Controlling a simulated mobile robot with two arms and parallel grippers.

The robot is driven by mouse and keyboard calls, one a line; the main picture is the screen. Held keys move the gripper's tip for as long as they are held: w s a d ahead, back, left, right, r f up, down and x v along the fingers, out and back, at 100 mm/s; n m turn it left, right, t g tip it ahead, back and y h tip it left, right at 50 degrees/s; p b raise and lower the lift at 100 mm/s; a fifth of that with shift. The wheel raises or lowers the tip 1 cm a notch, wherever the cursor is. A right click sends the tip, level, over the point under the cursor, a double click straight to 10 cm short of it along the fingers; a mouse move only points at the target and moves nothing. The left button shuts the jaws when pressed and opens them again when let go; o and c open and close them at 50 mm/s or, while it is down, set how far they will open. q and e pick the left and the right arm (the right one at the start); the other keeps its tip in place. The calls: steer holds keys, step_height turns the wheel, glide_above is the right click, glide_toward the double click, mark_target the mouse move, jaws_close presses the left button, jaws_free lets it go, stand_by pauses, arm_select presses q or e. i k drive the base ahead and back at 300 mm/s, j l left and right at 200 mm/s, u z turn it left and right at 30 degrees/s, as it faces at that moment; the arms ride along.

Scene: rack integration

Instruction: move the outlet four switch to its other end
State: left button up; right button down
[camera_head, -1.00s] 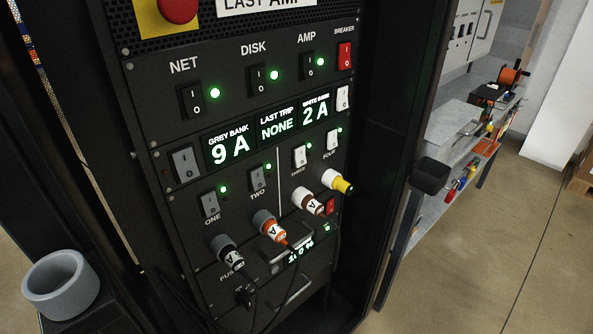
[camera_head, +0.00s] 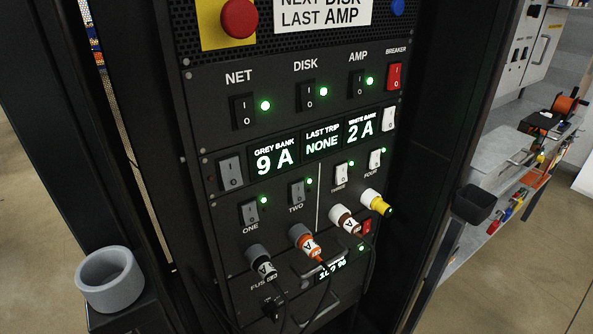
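The outlet four switch (camera_head: 374,160) is a small white rocker on the black rack panel, above the label FOUR. A small green light (camera_head: 383,150) glows at its upper right. Its tilt is too small to tell. A similar white switch three (camera_head: 341,175) sits to its left, and grey switches two (camera_head: 297,192) and one (camera_head: 249,213) are farther left. Below switch four, a white plug with a yellow end (camera_head: 376,203) sits in an outlet. Neither gripper shows in the head view.
Brown, orange and black-banded plugs with cables stick out below the other switches. A red breaker switch (camera_head: 394,76) and a red emergency button (camera_head: 239,19) are higher up. A grey cup-like ring (camera_head: 110,281) is at lower left. A workbench with tools (camera_head: 500,150) stands at right.

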mark_target(374, 162)
steer(key=i+l+u, duration=0.35)
steer(key=l, duration=1.1)
steer(key=l+u, duration=0.4)
steer(key=l, duration=1.05)
steer(key=k, duration=0.05)
